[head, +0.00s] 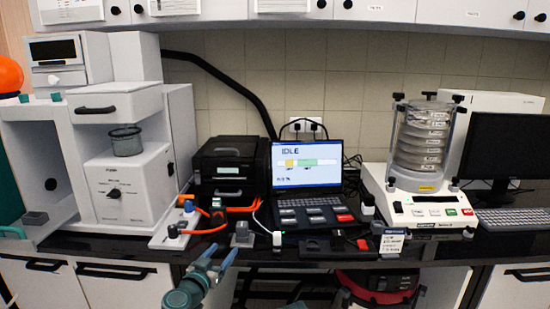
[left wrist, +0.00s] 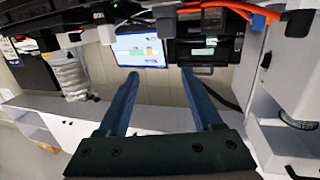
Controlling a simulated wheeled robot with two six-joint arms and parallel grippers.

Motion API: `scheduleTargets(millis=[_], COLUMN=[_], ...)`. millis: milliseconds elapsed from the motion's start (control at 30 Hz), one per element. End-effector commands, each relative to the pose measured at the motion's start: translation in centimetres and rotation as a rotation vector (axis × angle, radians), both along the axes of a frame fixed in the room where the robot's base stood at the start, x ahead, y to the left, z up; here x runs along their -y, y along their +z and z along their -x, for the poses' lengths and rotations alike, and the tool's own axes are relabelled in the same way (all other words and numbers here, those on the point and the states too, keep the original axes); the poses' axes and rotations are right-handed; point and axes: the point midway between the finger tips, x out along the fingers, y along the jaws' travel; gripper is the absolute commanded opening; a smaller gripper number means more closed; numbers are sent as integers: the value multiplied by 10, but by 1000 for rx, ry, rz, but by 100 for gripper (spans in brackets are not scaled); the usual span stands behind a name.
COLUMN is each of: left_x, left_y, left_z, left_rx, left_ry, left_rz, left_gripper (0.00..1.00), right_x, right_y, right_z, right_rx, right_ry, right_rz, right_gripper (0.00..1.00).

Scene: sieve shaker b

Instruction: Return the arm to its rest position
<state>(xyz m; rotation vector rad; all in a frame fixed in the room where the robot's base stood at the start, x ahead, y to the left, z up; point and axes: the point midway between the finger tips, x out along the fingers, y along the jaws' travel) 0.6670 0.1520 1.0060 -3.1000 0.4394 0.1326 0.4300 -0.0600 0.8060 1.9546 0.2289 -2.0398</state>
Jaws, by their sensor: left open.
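My left gripper (head: 219,257) is in front of the bench's front edge, below the laptop and the black box. Its two fingers are apart with nothing between them. In the left wrist view the open fingers (left wrist: 160,75) point toward the laptop screen and the black box, with a clear gap between them. My right gripper does not show in either view. The sieve shaker (head: 420,205) stands on the bench at the right with a clear sieve stack (head: 421,145) on it.
The dark bench edge (head: 330,252) lies close behind my left gripper. A laptop (head: 308,165) reads IDLE. A black box (head: 229,172) and orange cables stand left of it. A white instrument (head: 125,190) holds a mesh cup (head: 126,141). A monitor (head: 510,145) stands far right.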

Motion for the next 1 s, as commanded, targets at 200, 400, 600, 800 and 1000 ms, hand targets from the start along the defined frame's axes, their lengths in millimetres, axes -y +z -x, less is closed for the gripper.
scheduleTargets(millis=[200,400,600,800,1000], left_x=[72,144,150,114,93], left_y=[-18,-67,-119,-129,-125], left_z=[22,81,166,218,236], left_rx=[-156,-520,-1036,-1348,-1441], left_ry=[-218,-438,-402,-144,16], left_rz=[-27,-118,-309,-474,-539], left_gripper=[67,67,67,67,67], right_x=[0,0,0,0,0], right_y=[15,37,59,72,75], right_z=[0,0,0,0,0], right_rx=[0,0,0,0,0], right_ry=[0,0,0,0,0], right_rz=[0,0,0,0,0], right_gripper=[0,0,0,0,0])
